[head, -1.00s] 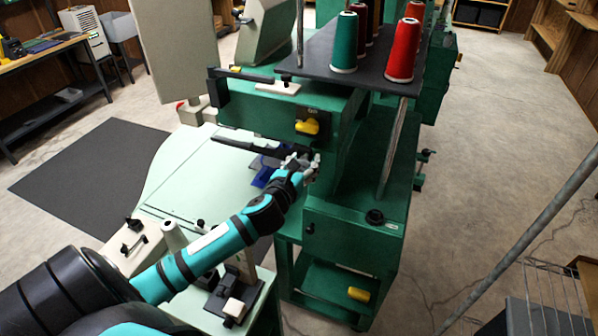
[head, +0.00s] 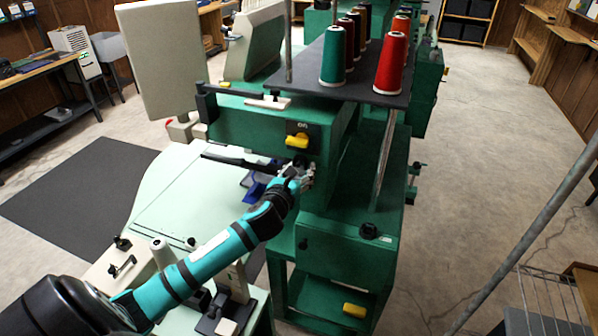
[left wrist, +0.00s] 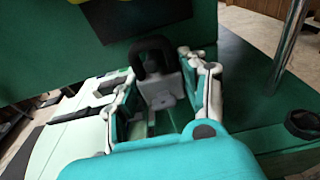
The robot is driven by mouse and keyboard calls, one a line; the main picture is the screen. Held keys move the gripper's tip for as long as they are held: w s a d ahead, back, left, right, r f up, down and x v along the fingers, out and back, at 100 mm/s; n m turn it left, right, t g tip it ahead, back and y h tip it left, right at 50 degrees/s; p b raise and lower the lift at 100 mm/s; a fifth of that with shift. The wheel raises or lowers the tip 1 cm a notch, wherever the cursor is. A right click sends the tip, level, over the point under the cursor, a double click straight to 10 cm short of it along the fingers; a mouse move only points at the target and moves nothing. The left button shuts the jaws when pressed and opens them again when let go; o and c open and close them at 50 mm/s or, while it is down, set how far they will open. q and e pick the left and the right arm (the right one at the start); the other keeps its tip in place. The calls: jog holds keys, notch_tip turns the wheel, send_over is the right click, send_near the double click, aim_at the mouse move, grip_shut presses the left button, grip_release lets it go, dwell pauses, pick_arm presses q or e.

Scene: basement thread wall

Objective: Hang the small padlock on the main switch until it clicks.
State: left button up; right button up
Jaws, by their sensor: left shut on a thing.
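The main switch (head: 297,140) is a yellow knob on a black plate marked ON, on the front of the green machine head. Its black plate (left wrist: 135,15) and a sliver of yellow show at the top of the left wrist view. My left gripper (head: 303,178) is just below the switch, close to the machine front. In the left wrist view my left gripper (left wrist: 165,92) is shut on the small padlock, with a finger on each side. The padlock (left wrist: 158,88) has a grey body and a black shackle pointing up, below the plate and apart from the knob. My right gripper is not in view.
Thread cones (head: 390,68) stand on a dark rack (head: 345,84) above the switch. A metal post (head: 383,155) rises right of my gripper. A dark bar (head: 240,161) juts left over the pale green table (head: 175,200).

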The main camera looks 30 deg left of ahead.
pick_arm(q)
jog(key=shift+w+r, duration=0.1)
jog(key=shift+f, duration=0.2)
dwell(0.4)
jog(key=shift+f, duration=0.15)
jog(key=o, duration=1.3)
